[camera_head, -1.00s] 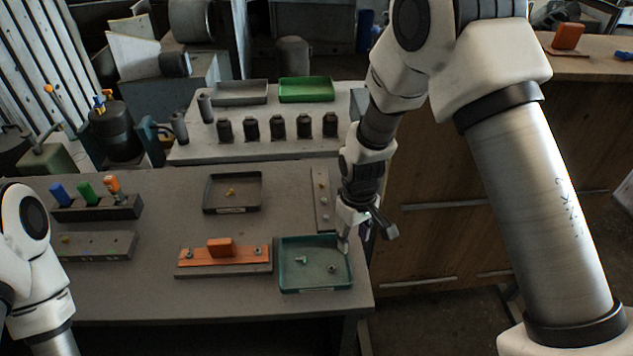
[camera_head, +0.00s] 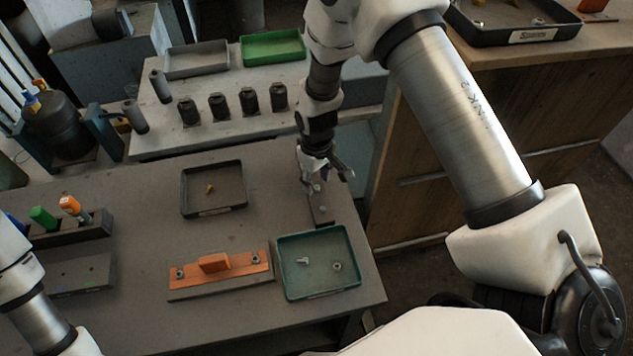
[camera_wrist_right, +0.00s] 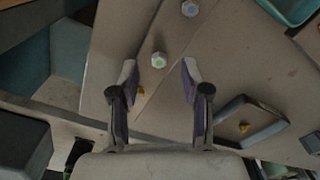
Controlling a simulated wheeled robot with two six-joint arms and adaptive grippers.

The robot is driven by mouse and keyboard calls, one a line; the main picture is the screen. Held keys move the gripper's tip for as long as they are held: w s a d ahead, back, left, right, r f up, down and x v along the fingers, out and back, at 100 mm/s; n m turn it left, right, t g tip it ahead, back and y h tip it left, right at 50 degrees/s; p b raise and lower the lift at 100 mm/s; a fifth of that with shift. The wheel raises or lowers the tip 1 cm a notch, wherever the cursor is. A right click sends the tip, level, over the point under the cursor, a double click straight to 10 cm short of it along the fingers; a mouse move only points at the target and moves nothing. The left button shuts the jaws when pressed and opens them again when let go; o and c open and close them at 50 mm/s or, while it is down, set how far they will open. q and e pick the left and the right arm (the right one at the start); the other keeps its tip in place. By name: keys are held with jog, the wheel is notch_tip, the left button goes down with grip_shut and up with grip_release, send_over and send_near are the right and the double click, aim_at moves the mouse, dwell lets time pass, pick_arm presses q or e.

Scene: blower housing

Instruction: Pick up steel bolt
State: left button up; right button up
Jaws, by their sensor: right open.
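My right gripper (camera_head: 318,180) is open and empty. It points down over a narrow grey strip (camera_head: 321,214) behind the teal tray. In the right wrist view, a steel hex-headed bolt (camera_wrist_right: 158,60) stands on the strip, in the gap between the fingertips (camera_wrist_right: 159,74) but apart from them. A second hex-headed piece (camera_wrist_right: 190,8) is farther along the strip. A small yellow piece (camera_wrist_right: 140,92) shows between the fingers. Another silver bolt (camera_head: 303,261) lies in the teal tray (camera_head: 284,279) beside a nut (camera_head: 337,267). My left arm shows at the lower left; its gripper is out of view.
A dark tray (camera_head: 186,206) with a yellow piece (camera_head: 210,188) is left of my right gripper. An orange plate (camera_head: 240,266) sits on a grey block near the front. Several black fixtures (camera_head: 219,105) and a green tray (camera_head: 272,47) stand behind. Bare table lies between the trays.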

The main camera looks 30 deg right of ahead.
jog(key=shift+w+f, duration=0.25)
jog(key=shift+f, duration=0.3)
jog(key=shift+w+f, duration=0.25)
jog(key=shift+f, duration=0.25)
jog(key=shift+s+r, duration=0.15)
jog(key=shift+s, duration=0.05)
jog(key=shift+c, duration=1)
jog(key=shift+s+r, duration=0.1)
jog(key=shift+s, duration=0.1)
jog(key=c, duration=0.5)
grip_shut()
pick_arm(q)
jog(key=shift+w+r, duration=0.2)
pick_arm(e)
jog(key=shift+c, duration=0.9)
grip_release()
jog(key=shift+w, duration=0.1)
grip_shut()
pick_arm(q)
jog(key=shift+f, duration=0.1)
